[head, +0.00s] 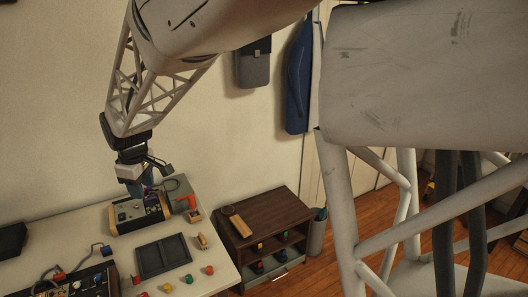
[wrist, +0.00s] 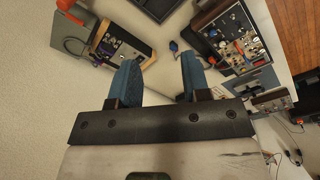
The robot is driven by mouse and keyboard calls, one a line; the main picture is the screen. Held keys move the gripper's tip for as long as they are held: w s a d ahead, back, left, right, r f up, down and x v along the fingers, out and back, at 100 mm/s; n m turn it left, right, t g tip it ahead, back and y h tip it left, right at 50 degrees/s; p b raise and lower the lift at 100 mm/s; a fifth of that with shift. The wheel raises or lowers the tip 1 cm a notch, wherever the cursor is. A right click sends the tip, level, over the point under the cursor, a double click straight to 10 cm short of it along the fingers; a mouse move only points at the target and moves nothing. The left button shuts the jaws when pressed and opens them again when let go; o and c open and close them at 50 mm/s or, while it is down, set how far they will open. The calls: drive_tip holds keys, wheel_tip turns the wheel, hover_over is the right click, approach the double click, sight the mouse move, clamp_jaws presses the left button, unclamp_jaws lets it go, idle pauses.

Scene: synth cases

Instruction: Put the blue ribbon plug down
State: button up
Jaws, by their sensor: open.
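My gripper (head: 133,187) is above the far part of the white table, close to a beige-and-black panel box (head: 140,214). In the wrist view its two blue fingers (wrist: 158,80) stand apart with nothing between them. A small blue plug (head: 107,250) lies on the table at the end of a dark cable, beside a wood-sided panel (head: 85,283). It also shows in the wrist view (wrist: 174,46), beyond the fingers and apart from them. It is too small to tell whether its cable is a ribbon.
A dark tray (head: 162,257) and several small coloured pieces lie on the table's right part. An orange-handled tool (head: 187,202) is right of the beige box. A brown shelf unit (head: 264,228) stands right of the table. Bare tabletop lies left of the tray.

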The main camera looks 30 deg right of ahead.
drive_tip(key=s+d+r+m+t, duration=0.1)
drive_tip(key=s+d+r+m, duration=0.2)
drive_tip(key=s+d, duration=0.35)
drive_tip(key=s+d+r+m, duration=0.2)
drive_tip(key=s+d+r, duration=0.15)
drive_tip(key=s, duration=0.55)
drive_tip(key=s+d+f+m, duration=0.1)
drive_tip(key=s+d+m, duration=0.1)
drive_tip(key=s, duration=0.7)
drive_tip(key=s+d+f+m, duration=0.1)
drive_tip(key=s+d+m, duration=0.2)
drive_tip(key=s, duration=0.5)
drive_tip(key=shift+s+d+f+m+t, duration=0.15)
drive_tip(key=shift+s+d+m+t, duration=0.2)
drive_tip(key=shift+d, duration=0.2)
